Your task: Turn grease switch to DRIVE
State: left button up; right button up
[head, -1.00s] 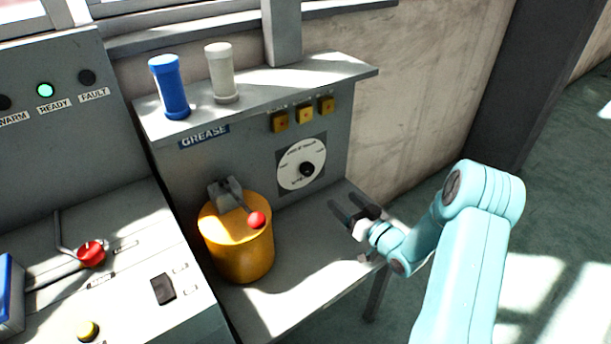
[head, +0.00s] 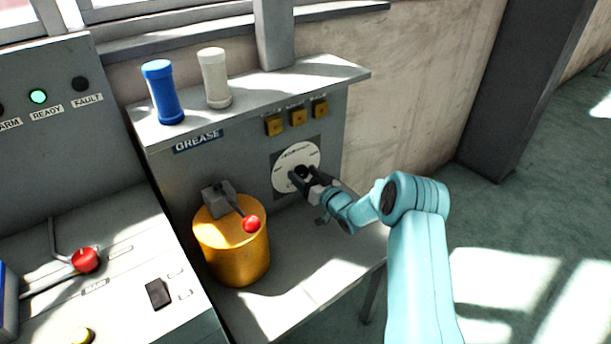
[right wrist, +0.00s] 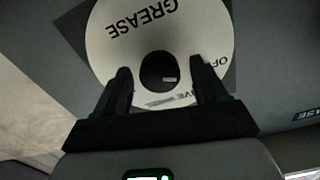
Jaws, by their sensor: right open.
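The grease switch is a white round dial (head: 284,160) with a black knob (head: 302,173) in its middle, on the grey grease panel. In the right wrist view the dial (right wrist: 200,35) appears upside down, with GREASE and OFF readable and other lettering partly hidden. My right gripper (head: 306,177) is at the dial. In the right wrist view my right gripper (right wrist: 160,78) is open, its fingers on either side of the black knob (right wrist: 158,71), with gaps visible on both sides. The knob's pointing direction is hard to tell. My left gripper is not in view.
A yellow drum (head: 233,255) with a red-balled lever (head: 251,224) stands left of the gripper. Yellow buttons (head: 298,117) sit above the dial. Blue (head: 163,92) and white (head: 214,78) cylinders stand on the shelf. A console (head: 120,270) is at left.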

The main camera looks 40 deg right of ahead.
jog(key=c, duration=1.1)
jog(key=shift+o, duration=0.2)
jog(key=shift+f+m+b, duration=0.15)
jog(key=shift+m+b, duration=1.3)
jog(key=shift+m, duration=0.55)
jog(key=shift+m+b, duration=0.35)
jog(key=shift+m, duration=1.95)
